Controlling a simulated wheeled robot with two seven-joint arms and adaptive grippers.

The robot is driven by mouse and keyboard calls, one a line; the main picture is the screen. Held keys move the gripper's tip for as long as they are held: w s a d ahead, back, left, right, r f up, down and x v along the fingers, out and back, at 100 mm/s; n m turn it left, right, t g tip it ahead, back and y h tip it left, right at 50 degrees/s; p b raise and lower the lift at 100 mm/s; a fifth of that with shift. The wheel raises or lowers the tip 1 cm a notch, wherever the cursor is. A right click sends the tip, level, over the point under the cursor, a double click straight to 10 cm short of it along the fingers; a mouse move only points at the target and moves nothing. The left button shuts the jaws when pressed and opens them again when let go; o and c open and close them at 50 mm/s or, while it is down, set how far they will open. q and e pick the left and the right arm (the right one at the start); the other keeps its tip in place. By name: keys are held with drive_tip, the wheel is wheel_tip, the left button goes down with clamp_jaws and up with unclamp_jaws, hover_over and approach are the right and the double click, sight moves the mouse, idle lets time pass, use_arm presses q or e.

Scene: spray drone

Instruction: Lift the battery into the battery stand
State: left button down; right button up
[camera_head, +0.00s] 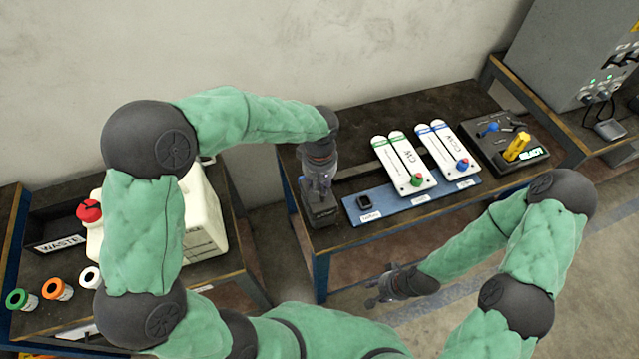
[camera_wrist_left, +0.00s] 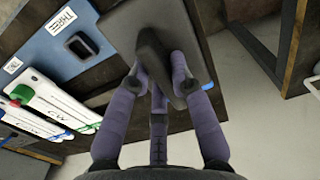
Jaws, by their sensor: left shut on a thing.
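My left gripper (camera_head: 318,180) reaches down at the left end of the middle table. In the left wrist view its fingers (camera_wrist_left: 165,85) are closed around a dark grey block (camera_wrist_left: 155,50), which looks like the battery. In the head view a dark blocky thing (camera_head: 319,212) shows just below the gripper. I cannot tell how much of it is the battery and how much is a stand. The battery's lower end and any contact with the table are hidden. My right gripper (camera_head: 378,290) hangs empty in front of the table, its fingers apart.
A blue mat (camera_head: 400,207) with a small black item (camera_head: 365,201) and white-and-green (camera_head: 404,165) and white-and-blue (camera_head: 441,150) units lies to the right. A dark tray (camera_head: 500,155) holds tools. A white container (camera_head: 205,225) stands on the left table. A gap separates the tables.

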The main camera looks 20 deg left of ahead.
use_arm(q)
drive_tip(key=shift+w+f+b, duration=0.1)
drive_tip(key=shift+f+b, duration=0.4)
drive_tip(key=shift+f, duration=0.1)
drive_tip(key=c, duration=1)
unclamp_jaws()
drive_tip(key=shift+c, duration=0.2)
drive_tip(key=shift+f, duration=0.15)
wheel_tip(320, 180, up, 12)
drive_tip(key=shift+r, duration=0.15)
